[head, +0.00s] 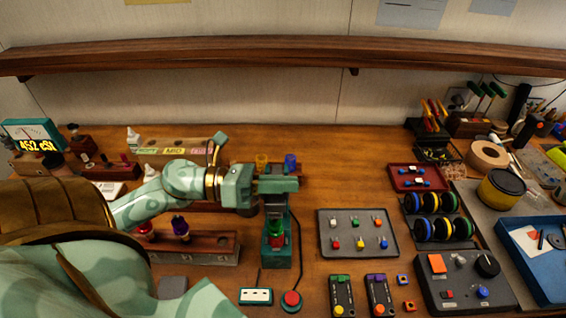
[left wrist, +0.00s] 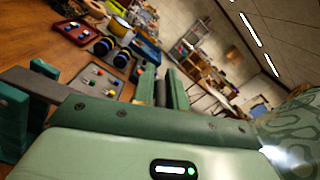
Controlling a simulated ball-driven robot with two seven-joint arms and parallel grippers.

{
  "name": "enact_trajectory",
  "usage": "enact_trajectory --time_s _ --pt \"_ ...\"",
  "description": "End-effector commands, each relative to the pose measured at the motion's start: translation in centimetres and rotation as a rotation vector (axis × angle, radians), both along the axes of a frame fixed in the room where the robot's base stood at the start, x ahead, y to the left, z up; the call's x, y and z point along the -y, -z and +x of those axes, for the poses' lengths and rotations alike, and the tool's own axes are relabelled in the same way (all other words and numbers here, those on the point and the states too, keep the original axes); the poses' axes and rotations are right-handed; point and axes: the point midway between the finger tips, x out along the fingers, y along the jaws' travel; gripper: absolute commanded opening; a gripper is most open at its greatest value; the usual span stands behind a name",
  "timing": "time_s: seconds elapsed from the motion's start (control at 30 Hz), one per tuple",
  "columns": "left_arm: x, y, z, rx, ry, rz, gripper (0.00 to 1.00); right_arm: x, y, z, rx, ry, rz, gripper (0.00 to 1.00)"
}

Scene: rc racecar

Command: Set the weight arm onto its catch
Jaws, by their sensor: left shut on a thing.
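A teal upright stand (head: 275,252) stands on the bench in the middle of the head view. A green and a red part show on its front. My left gripper (head: 284,185) is over the top of this stand, with its fingers pointing right. It is shut on what seems to be the weight arm, which the fingers mostly hide. In the left wrist view, a dark strip shows between the gripper's fingers (left wrist: 164,88). The catch cannot be made out. My right gripper is not in view.
A yellow cup (head: 262,160) and a blue cup (head: 291,161) stand just behind the gripper. A grey tray (head: 327,248) with coloured knobs lies to the right. A wooden rack (head: 218,248) is at left. A red button (head: 291,298) is in front. Bench behind the tray is clear.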

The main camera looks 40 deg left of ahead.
Motion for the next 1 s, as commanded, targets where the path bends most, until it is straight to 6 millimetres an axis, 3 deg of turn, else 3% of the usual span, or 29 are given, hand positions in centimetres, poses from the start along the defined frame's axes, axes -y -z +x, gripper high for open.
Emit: enact_trajectory --time_s 0.47,0.5,0.53,0.57,1.0 --pt "0.23 0.42 -0.24 -0.010 0.004 -0.005 0.00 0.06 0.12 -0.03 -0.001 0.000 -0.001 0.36" --pt "0.23 0.44 -0.24 -0.011 0.005 -0.005 0.22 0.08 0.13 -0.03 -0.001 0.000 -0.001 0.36" --pt "0.21 0.44 -0.23 -0.010 0.004 -0.005 0.30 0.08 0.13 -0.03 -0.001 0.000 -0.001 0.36" --pt "0.20 0.42 -0.22 -0.010 0.004 -0.005 0.33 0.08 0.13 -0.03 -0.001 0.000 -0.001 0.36" --pt "-0.01 0.26 -0.21 -0.004 0.000 -0.003 0.33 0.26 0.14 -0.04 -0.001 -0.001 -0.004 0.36"
